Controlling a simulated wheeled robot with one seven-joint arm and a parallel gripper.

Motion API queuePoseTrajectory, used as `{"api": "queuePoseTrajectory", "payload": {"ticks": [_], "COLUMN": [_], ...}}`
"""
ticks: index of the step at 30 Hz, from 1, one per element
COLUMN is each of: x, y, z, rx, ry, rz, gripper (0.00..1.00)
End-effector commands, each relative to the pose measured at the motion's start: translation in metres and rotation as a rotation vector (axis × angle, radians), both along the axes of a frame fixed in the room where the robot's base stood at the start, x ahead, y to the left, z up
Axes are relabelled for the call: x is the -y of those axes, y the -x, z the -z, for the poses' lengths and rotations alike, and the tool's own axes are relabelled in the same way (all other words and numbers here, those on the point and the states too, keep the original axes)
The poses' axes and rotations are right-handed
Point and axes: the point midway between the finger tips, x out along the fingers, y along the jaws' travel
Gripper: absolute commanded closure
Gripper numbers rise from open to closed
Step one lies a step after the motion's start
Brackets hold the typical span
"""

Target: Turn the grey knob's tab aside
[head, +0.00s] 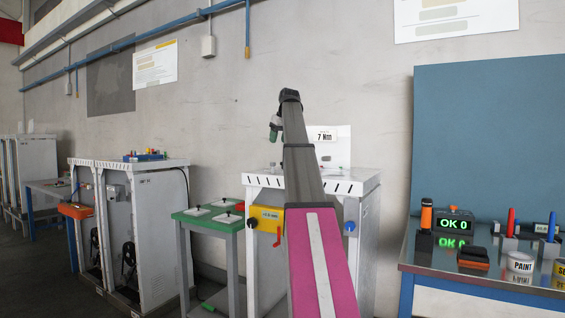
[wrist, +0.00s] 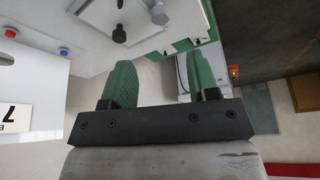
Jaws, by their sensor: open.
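My gripper (head: 275,130) is raised high above the white cabinet (head: 365,182) in the head view, at the end of my arm. In the wrist view my gripper (wrist: 160,60) has its two green fingers wide apart with nothing between them. Beyond the fingers, at the top of the wrist view, a small grey knob (wrist: 158,14) and a darker knob (wrist: 119,34) sit on a pale plate. Both are apart from the fingers. I cannot make out a tab clearly or tell which way it points. My arm hides part of the cabinet in the head view.
A green-topped stand (head: 225,226) with several white plates is left of the cabinet. A yellow box (head: 267,214) and a blue knob (head: 350,226) are on the cabinet's front. A bench (head: 425,262) with small items is at right.

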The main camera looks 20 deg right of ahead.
Motion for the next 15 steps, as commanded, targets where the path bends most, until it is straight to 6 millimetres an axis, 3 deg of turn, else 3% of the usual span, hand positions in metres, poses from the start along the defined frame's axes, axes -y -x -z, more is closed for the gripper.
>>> {"api": "queuePoseTrajectory", "payload": {"ticks": [15], "x": [-0.008], "y": [-0.027], "z": [0.073], "rx": [-0.001], "ry": [-0.001], "rz": [0.000], "gripper": [0.46]}}
